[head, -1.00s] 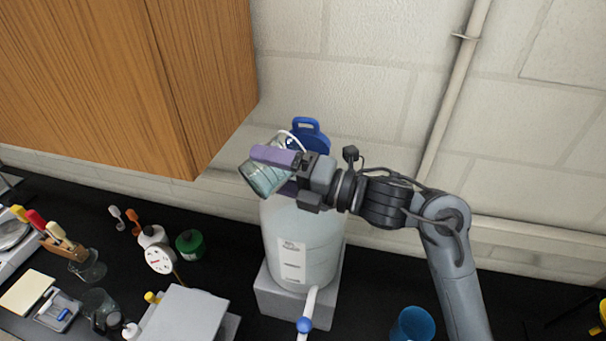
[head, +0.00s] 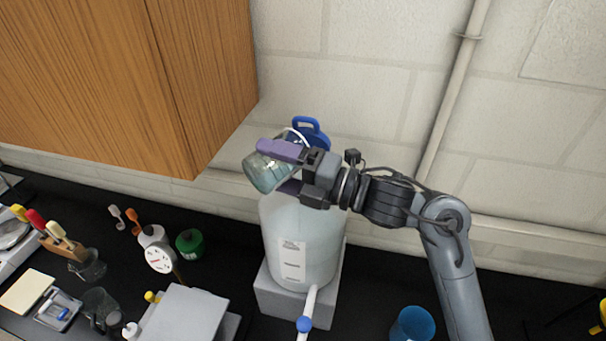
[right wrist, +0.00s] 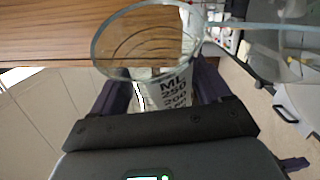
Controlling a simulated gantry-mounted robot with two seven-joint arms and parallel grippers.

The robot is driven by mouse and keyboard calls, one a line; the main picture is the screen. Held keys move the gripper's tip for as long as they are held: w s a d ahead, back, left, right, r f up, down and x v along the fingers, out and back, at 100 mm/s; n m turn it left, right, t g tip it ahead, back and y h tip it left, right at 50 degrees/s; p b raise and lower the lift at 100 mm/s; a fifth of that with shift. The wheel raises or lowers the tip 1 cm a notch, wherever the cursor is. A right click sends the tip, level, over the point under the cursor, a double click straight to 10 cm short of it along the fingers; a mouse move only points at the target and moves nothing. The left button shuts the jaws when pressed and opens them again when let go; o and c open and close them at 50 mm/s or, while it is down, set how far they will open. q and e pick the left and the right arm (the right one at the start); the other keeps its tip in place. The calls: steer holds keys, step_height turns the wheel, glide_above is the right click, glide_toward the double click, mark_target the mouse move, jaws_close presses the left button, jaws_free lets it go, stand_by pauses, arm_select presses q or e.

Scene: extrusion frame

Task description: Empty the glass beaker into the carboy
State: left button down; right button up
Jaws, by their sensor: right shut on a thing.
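The glass beaker (head: 267,172) is held by my right gripper (head: 279,168), whose purple fingers are shut around it. The beaker is tilted, above the top of the carboy. The right wrist view shows the beaker's round rim and its ML markings (right wrist: 172,90) between the fingers. I cannot tell how much liquid is in it. The carboy (head: 303,235) is a large whitish translucent vessel with a white label and a blue cap (head: 312,136) behind the gripper. Its mouth is hidden by my gripper and the beaker. My left gripper is not in view.
The carboy stands on a grey block (head: 283,304) with a spigot tube in front. A wooden cabinet (head: 125,80) hangs at the upper left, close to the beaker. A green jar (head: 189,243), a grey box (head: 183,318) and a blue cup (head: 412,324) stand on the black counter.

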steer(key=shift+w+d+f+m, duration=0.1)
steer(key=shift+f+m, duration=0.1)
steer(key=shift+m, duration=0.3)
step_height(320, 180, up, 2)
steer(key=shift+r+m+t+y+p, duration=0.2)
steer(key=shift+m+t+y+p, duration=0.1)
steer(key=shift+p, duration=0.35)
steer(key=shift+w+f, duration=0.1)
steer(key=shift+f, duration=0.05)
step_height(320, 180, down, 3)
steer(key=shift+r+b, duration=0.15)
steer(key=shift+b, duration=1)
steer(key=r+n+p, duration=0.2)
steer(key=shift+s+r+h, duration=0.3)
steer(key=shift+s+h, duration=0.05)
steer(key=shift+h, duration=0.05)
steer(key=f+n, duration=0.1)
steer(key=s+a+f+n+b, duration=0.1)
steer(key=shift+s+a+f+g+h, duration=0.1)
steer(key=shift+a+f+g+h, duration=0.1)
steer(key=shift+f+g+h, duration=0.15)
steer(key=shift+f+n+b, duration=0.15)
steer(key=shift+n+b, duration=0.15)
steer(key=shift+b, duration=0.3)
steer(key=shift+d, duration=0.1)
